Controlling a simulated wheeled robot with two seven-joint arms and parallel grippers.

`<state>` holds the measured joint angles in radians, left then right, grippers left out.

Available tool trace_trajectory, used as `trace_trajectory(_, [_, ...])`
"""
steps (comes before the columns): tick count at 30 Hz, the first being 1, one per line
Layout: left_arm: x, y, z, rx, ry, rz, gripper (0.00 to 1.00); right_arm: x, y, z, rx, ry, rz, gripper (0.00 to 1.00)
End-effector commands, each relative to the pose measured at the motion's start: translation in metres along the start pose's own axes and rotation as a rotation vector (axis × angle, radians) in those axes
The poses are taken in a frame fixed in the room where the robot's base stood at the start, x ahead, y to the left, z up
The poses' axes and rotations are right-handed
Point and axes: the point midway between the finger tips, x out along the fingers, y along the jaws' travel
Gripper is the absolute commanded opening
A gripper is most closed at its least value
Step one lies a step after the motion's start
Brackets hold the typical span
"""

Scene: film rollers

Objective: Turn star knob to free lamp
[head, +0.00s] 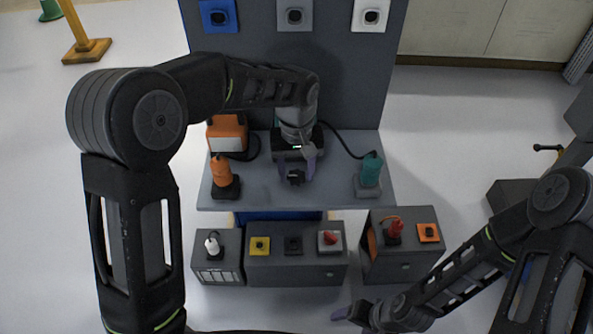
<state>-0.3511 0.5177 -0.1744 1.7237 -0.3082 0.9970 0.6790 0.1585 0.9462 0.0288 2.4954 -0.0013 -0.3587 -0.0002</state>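My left gripper (296,172) reaches down over the middle of the grey shelf. Its two purple-grey fingers are spread, one on each side of a small black knob (296,178), with visible gaps. I cannot make out whether this knob is star-shaped. An orange box with a pale front face (227,136), which looks like the lamp, stands at the shelf's back left, beside my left arm. What holds it is not visible. My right gripper (345,312) is low at the bottom of the picture, away from the shelf; its finger opening is unclear.
On the shelf (334,190), an orange-handled piece (223,175) stands left and a teal one (370,172) right. A cable runs at the back right. Lower boxes (297,268) carry several coloured knobs and switches. A panel (340,75) rises behind. Open floor lies left.

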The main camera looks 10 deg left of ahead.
Motion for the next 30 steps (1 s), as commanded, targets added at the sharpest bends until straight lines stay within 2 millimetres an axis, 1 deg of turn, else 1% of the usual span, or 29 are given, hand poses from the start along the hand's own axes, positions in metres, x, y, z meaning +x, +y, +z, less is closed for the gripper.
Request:
trace_trajectory(1, [0.0,0.0,0.0,0.0,0.0,0.0,0.53,0.0,0.0,0.0,0.0,0.0,0.0,0.76])
trace_trajectory(5, [0.0,0.0,0.0,0.0,-0.001,0.0,0.63,0.0,0.0,0.0,0.0,0.0,0.0,0.76])
trace_trajectory(12, [0.0,0.0,0.001,0.001,-0.002,0.0,0.63,0.0,0.0,0.0,0.0,0.0,0.0,0.76])
trace_trajectory(16, [-0.006,0.0,0.0,0.001,-0.001,0.0,0.63,0.0,0.0,0.0,0.0,0.0,0.0,0.76])
trace_trajectory(20, [-0.022,0.001,0.0,0.0,0.001,0.002,0.63,0.0,0.0,0.0,0.0,0.0,0.0,0.76])
trace_trajectory(27, [-0.061,0.001,0.0,0.001,0.0,0.002,0.63,-0.001,-0.001,0.0,0.0,0.0,0.0,0.76])
trace_trajectory(30, [-0.072,0.001,0.0,0.001,-0.001,0.001,0.63,-0.002,-0.001,0.0,0.0,0.0,0.0,0.76])
